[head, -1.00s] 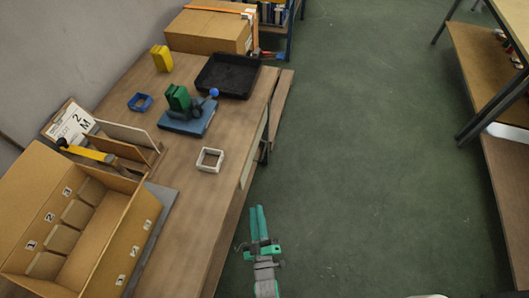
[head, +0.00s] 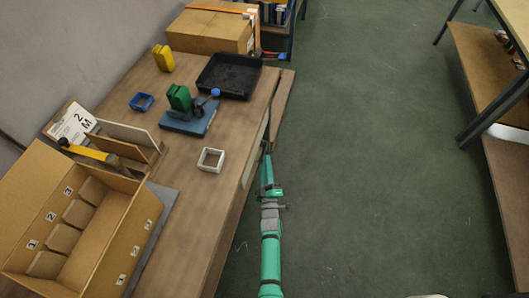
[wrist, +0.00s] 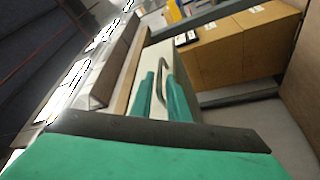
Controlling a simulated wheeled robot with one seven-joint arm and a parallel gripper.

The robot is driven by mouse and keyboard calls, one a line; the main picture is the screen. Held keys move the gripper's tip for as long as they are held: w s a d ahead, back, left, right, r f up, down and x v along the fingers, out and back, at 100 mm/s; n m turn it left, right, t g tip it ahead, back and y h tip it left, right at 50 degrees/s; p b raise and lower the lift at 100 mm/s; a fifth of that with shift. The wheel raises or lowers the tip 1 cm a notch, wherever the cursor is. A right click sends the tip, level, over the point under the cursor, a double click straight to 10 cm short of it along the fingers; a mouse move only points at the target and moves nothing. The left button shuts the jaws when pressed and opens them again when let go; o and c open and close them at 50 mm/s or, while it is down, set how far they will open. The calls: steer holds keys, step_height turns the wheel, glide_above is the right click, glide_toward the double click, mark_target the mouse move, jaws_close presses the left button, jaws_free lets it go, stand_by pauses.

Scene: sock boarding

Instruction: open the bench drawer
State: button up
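The wooden bench (head: 185,80) has a pale drawer front (head: 250,165) on its right side, seen edge-on in the head view. The drawer looks shut. In the wrist view the pale drawer front (wrist: 156,60) carries a curved grey bar handle (wrist: 164,68). My gripper (head: 267,168) is beside the drawer front, pointing along the bench side. In the wrist view my gripper (wrist: 161,90) has its two green fingers apart, with the handle showing between them. I cannot tell whether either finger touches the handle.
On the bench are a cardboard box with compartments (head: 128,232), a white square frame (head: 211,160), a blue base with a green block (head: 190,119) and a black tray (head: 229,76). The green floor (head: 370,150) to the right is clear up to a shelf table (head: 487,70).

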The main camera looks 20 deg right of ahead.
mark_target(265, 152)
steer(key=shift+x, duration=2.6)
steer(key=shift+c, duration=0.5)
jaws_close()
